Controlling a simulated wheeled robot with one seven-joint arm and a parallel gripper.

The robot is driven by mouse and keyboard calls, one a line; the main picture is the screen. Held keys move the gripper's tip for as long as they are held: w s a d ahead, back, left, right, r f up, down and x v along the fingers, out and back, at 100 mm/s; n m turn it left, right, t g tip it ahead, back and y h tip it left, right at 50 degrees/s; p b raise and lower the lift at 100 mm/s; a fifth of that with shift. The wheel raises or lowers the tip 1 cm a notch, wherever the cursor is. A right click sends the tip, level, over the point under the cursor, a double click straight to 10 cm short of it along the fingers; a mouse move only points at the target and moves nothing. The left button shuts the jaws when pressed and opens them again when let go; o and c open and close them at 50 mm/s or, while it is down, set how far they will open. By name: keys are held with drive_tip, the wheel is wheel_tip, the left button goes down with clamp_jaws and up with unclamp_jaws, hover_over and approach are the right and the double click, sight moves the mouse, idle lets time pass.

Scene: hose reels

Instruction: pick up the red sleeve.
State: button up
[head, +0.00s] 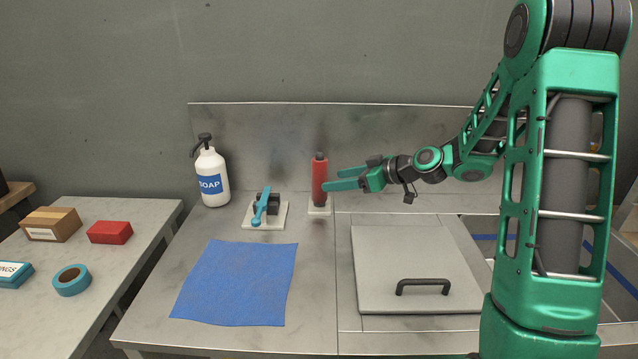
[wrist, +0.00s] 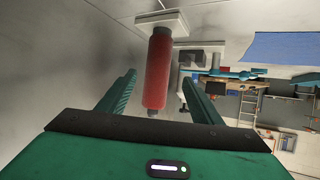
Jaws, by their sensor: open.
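The red sleeve (head: 319,182) is a red cylinder standing upright around a dark post, whose tip shows above it, on a small white base plate (head: 319,208) at the back of the counter. My gripper (head: 334,180) reaches in level from the right, at about the sleeve's mid-height. In the wrist view the sleeve (wrist: 157,72) appears between the two open fingers of my gripper (wrist: 158,88), with a visible gap on each side. I cannot tell how far the fingertips reach past it. Nothing is held.
A blue cloth (head: 236,283) lies in front. A grey lid with a black handle (head: 415,275) is at right. A metal backsplash (head: 260,130) rises behind.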

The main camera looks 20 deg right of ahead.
drive_tip(key=shift+w+a+r+t+y, duration=0.1)
drive_tip(key=shift+w+a+t+y, duration=0.15)
drive_tip(key=shift+w, duration=0.25)
drive_tip(key=x, duration=1)
drive_tip(key=shift+w+a, duration=0.1)
drive_tip(key=shift+w, duration=0.05)
drive_tip(key=shift+c, duration=0.3)
drive_tip(key=c, duration=1.1)
